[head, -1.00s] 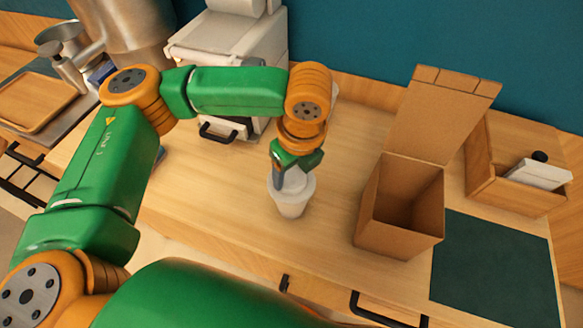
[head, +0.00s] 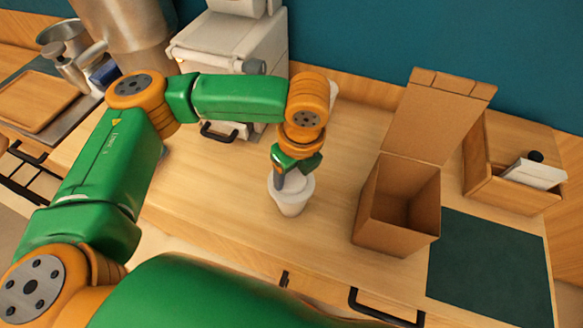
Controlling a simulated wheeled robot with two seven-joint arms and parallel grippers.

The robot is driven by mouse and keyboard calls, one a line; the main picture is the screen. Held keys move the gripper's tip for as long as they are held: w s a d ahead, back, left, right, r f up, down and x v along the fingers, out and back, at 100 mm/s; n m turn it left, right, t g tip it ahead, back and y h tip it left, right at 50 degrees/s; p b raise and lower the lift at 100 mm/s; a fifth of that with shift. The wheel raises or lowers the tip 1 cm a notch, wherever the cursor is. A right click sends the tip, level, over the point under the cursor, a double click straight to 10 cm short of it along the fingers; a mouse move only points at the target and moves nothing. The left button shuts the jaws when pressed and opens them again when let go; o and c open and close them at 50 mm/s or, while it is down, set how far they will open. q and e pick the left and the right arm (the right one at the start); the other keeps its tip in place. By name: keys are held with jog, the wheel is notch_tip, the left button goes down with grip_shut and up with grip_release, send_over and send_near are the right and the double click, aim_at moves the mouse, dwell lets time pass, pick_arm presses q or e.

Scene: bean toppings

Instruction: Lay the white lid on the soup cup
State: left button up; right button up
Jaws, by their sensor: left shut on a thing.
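The white soup cup (head: 291,205) stands upright on the wooden counter, left of the cardboard box. My left gripper (head: 292,180) points down right over the cup's mouth and is shut. The white lid (head: 298,185) shows under the fingers at the cup's top. The gripper hides part of the lid, and I cannot tell whether the lid sits flush on the rim. My right gripper is not in view.
An open cardboard box (head: 395,240) stands right of the cup, its flap raised. A dark green mat (head: 490,265) lies farther right, with a wooden holder (head: 505,190) behind it. A white machine (head: 230,50) stands at the back. The counter left of the cup is clear.

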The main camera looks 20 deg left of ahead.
pick_arm(q)
jog(key=o, duration=1.4)
jog(key=shift+c, duration=0.2)
jog(key=shift+o, duration=0.2)
notch_tip(320, 180, up, 5)
jog(key=p, duration=0.6)
jog(key=shift+r, duration=0.15)
jog(key=shift+r+p, duration=0.85)
jog(key=shift+r, duration=0.05)
jog(key=shift+f, duration=0.15)
